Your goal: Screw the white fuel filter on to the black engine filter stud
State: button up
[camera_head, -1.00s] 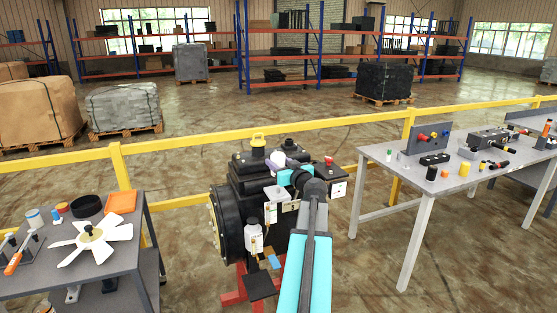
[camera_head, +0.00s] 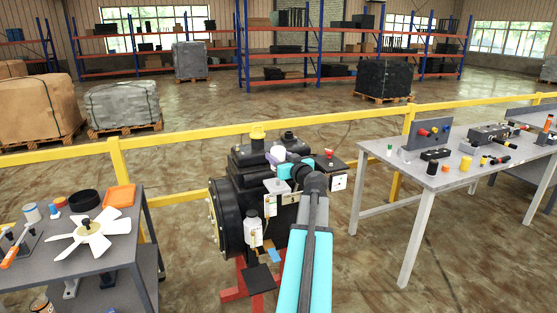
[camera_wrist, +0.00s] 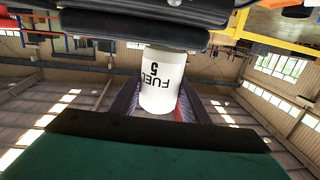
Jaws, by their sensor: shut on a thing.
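The white fuel filter (camera_wrist: 162,82), lettered "FUEL 5", is between the dark jaws of my gripper (camera_wrist: 160,105) in the wrist view. That view looks inverted, with the ceiling at the bottom. The filter's far end meets or overlaps a black engine surface (camera_wrist: 140,20); I cannot tell if they touch. In the head view a small white shape, likely the filter (camera_head: 278,152), shows at the end of my arm over the top of the black engine (camera_head: 232,205). My gripper is shut on the filter. The stud is hidden in both views.
A grey table (camera_head: 70,262) with a fan stands left, and a parts table (camera_head: 425,185) stands right. A yellow rail (camera_head: 190,138) runs behind.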

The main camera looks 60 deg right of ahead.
jog(key=shift+f+b, duration=1.85)
jog(key=shift+b, duration=0.55)
jog(key=shift+b, duration=2.1)
dwell(0.6)
jog(key=shift+f+b, duration=1.25)
jog(key=shift+b, duration=0.15)
dwell(0.6)
jog(key=o, duration=1.5)
jog(key=shift+c, duration=0.2)
